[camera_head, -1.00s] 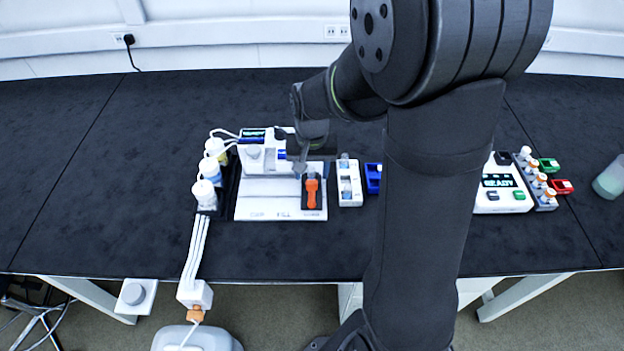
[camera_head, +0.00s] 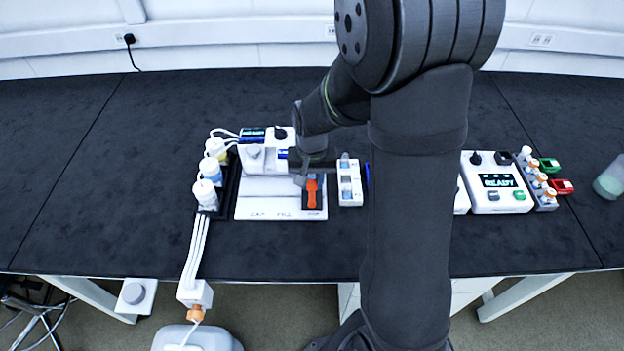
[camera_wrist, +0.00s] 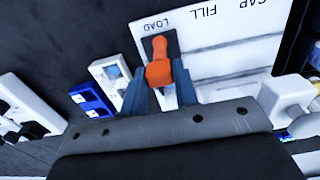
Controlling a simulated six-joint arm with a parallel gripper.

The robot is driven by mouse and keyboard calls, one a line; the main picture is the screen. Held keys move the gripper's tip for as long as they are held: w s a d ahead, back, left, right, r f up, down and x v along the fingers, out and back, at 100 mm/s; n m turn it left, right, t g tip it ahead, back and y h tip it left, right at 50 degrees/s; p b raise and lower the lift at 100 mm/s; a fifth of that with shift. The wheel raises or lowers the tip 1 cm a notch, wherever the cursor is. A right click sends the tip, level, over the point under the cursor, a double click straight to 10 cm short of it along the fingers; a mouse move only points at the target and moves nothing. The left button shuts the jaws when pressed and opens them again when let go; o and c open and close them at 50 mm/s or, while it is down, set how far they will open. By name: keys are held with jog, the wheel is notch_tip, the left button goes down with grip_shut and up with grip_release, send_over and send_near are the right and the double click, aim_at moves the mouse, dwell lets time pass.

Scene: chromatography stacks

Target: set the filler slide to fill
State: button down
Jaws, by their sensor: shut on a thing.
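The filler (camera_head: 254,188) is a white unit with a sloping panel. Along its front edge are the labels CAP, FILL and LOAD, left to right. The orange slide handle (camera_head: 312,195) stands on a dark block at the right end, by LOAD. In the wrist view the orange handle (camera_wrist: 159,73) sits between the two fingers, beside the LOAD label. My gripper (camera_wrist: 159,84) is shut on the handle. In the head view my gripper (camera_head: 304,181) is over the handle's far end, and the fingertips are partly hidden.
Bottles (camera_head: 206,193) stand in a dark rack left of the filler. A white module (camera_head: 349,183) stands close on the right. Further right are a device reading READY (camera_head: 497,182) and a row of vials (camera_head: 538,182). The bench front is clear.

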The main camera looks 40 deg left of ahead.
jog(key=s+a, duration=0.5)
jog(key=shift+s+a, duration=0.15)
jog(key=shift+a, duration=0.05)
jog(key=c, duration=1.1)
grip_release()
jog(key=shift+r, duration=0.1)
notch_tip(320, 180, up, 17)
jog(key=shift+r, duration=0.15)
